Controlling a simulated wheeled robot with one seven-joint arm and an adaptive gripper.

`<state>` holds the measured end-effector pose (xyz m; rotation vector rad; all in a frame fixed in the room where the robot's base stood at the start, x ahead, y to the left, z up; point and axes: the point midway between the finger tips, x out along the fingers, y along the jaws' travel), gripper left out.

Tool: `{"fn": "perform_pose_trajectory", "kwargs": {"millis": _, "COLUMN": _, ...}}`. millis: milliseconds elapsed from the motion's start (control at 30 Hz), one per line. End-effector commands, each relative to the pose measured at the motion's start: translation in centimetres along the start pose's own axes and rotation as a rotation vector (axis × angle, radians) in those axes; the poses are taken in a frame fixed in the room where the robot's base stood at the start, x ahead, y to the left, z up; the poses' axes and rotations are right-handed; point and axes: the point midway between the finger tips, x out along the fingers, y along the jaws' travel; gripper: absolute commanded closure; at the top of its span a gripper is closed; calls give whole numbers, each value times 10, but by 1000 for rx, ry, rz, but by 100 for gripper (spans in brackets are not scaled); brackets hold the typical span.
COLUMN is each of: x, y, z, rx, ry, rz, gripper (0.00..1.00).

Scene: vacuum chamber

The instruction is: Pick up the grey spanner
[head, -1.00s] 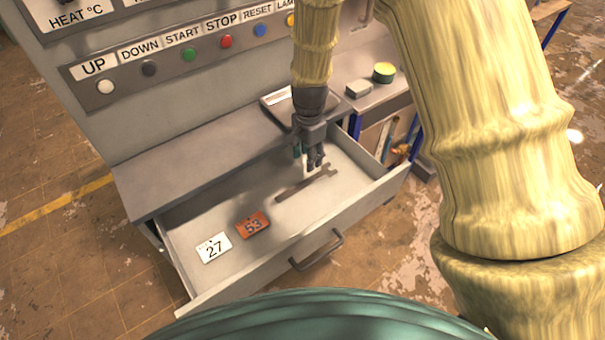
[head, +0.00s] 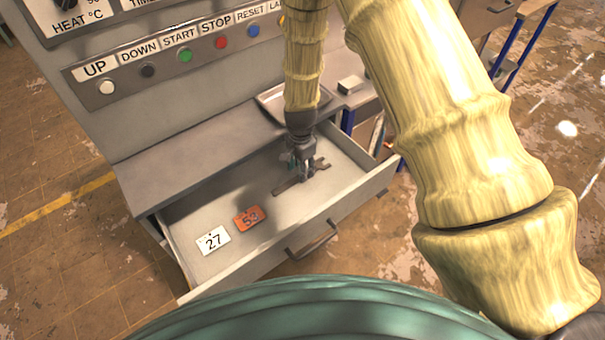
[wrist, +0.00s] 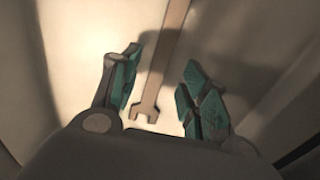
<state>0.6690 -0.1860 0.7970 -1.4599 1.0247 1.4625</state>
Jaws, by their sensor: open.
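The grey spanner (head: 288,185) lies flat in the open drawer, toward its right half. In the wrist view the spanner (wrist: 168,60) runs up from between the fingers, with its open-ended jaw (wrist: 146,112) at the near end. My gripper (head: 304,172) points down into the drawer over the spanner. In the wrist view my gripper (wrist: 163,98) has its two teal-padded fingers spread, one on each side of the spanner, with gaps on both sides. In the head view my gripper hides part of the spanner.
The drawer (head: 352,202) has raised walls around the spanner. A white tag marked 27 (head: 212,240) and an orange tag marked 53 (head: 248,220) lie at its left. A tray (head: 272,98) and a small grey block (head: 350,84) sit on the surface behind.

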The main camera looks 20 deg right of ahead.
Motion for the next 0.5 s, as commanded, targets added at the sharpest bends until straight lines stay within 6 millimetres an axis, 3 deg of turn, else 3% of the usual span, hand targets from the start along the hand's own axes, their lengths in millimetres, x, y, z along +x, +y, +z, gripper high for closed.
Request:
{"fn": "perform_pose_trajectory", "kwargs": {"millis": 200, "x": 18, "y": 0, "z": 0, "rx": 0, "ry": 0, "rz": 1, "gripper": 55}}
{"fn": "perform_pose_trajectory", "kwargs": {"millis": 500, "x": 24, "y": 0, "z": 0, "rx": -1, "ry": 0, "rz": 0, "gripper": 55}}
